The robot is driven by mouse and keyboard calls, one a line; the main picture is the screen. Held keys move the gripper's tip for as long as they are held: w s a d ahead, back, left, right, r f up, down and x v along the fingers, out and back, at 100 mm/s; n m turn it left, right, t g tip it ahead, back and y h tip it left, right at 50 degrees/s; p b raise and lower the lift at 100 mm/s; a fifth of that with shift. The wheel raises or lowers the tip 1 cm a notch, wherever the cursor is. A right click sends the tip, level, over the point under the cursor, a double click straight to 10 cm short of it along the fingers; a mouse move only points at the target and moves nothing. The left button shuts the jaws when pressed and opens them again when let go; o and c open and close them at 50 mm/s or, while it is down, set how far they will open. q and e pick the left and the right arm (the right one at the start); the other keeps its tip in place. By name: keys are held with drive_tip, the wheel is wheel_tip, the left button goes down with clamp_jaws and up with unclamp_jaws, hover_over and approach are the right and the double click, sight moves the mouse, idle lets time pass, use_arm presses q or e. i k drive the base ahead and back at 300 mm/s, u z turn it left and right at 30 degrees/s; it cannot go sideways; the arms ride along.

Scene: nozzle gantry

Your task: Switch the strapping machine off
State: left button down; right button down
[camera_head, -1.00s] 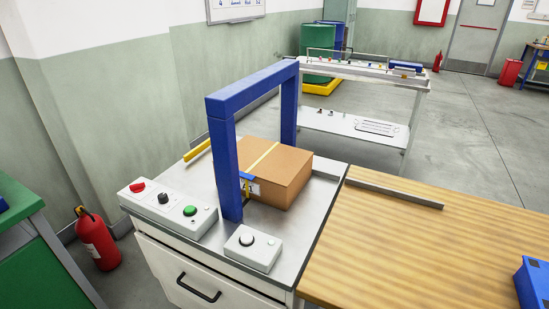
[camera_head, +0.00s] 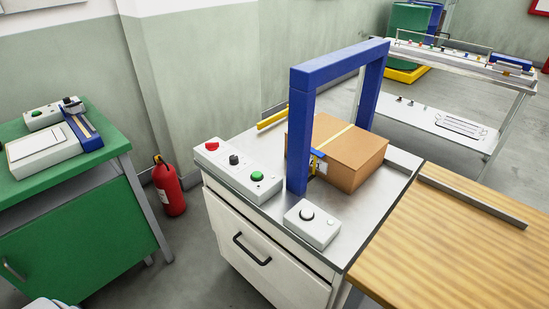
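The strapping machine is a blue arch (camera_head: 298,130) on a metal top over a white cabinet (camera_head: 262,254). A cardboard box (camera_head: 349,160) with a yellow strap across its top sits in the arch. A long grey control box (camera_head: 232,178) on the left of the top carries a red knob (camera_head: 212,145), a black knob (camera_head: 234,159) and a green button (camera_head: 257,176). A smaller grey box (camera_head: 313,222) in front of the arch carries a round pale button (camera_head: 307,214) with a dark ring. The red knob's setting is too small to tell. Neither gripper is in view.
A green bench (camera_head: 66,213) with a small device stands at the left. A red fire extinguisher (camera_head: 168,188) is on the floor between bench and machine. A wooden table (camera_head: 455,240) adjoins the machine at the right. A grey rack (camera_head: 430,115) stands behind.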

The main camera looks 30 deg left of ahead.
sight(212, 146)
drive_tip(key=u, duration=3.45)
drive_tip(key=i, duration=1.4)
drive_tip(key=z, duration=3.15)
